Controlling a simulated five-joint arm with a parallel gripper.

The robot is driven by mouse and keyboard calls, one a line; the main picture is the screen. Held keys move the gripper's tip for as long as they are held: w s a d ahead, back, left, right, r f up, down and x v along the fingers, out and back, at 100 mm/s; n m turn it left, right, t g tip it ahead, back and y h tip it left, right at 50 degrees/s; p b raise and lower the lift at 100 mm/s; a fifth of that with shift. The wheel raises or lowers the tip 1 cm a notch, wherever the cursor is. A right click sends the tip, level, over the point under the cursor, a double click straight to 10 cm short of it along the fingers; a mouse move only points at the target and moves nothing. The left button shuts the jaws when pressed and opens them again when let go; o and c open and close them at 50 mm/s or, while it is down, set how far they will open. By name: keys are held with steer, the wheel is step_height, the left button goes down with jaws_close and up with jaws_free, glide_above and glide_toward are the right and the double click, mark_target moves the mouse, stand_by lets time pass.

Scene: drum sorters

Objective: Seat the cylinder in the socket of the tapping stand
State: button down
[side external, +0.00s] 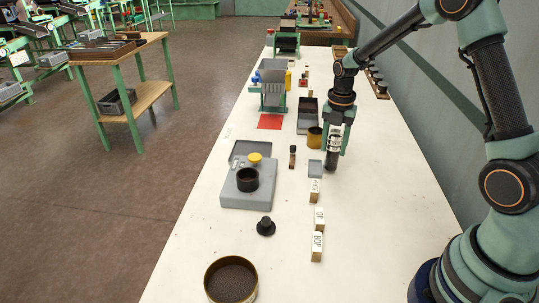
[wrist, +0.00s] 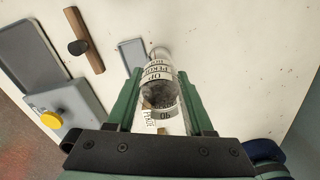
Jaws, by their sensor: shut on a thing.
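A clear cylinder with white printed labels and dark contents (side external: 332,160) is held between the green fingers of my gripper (side external: 335,140). It points down, roughly upright, over the right side of the bench; I cannot tell whether its base touches the bench. In the wrist view the cylinder (wrist: 158,72) lies between both fingers of my gripper (wrist: 160,88). The tapping stand (side external: 233,198) is a grey box to the left of and nearer than my gripper, with a dark round socket (side external: 248,180) and a yellow knob (side external: 255,158).
A brass cup (side external: 314,138) and grey tray (side external: 308,121) stand just behind my gripper. A black knobbed weight (side external: 265,227) and round sieve (side external: 231,280) lie in front.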

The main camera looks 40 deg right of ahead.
steer(key=shift+r, duration=9.2)
steer(key=s+a+f+m, duration=0.3)
steer(key=s+a+m, duration=0.25)
steer(key=m, duration=0.65)
steer(key=s+a+f+m, duration=0.4)
steer(key=a+m, duration=0.2)
steer(key=m, duration=0.5)
steer(key=w+a+r+m, duration=0.1)
steer(key=w+a+r, duration=0.1)
steer(key=w+a, duration=1.1)
steer(key=shift+w+r, duration=0.25)
steer(key=shift+w, duration=1.45)
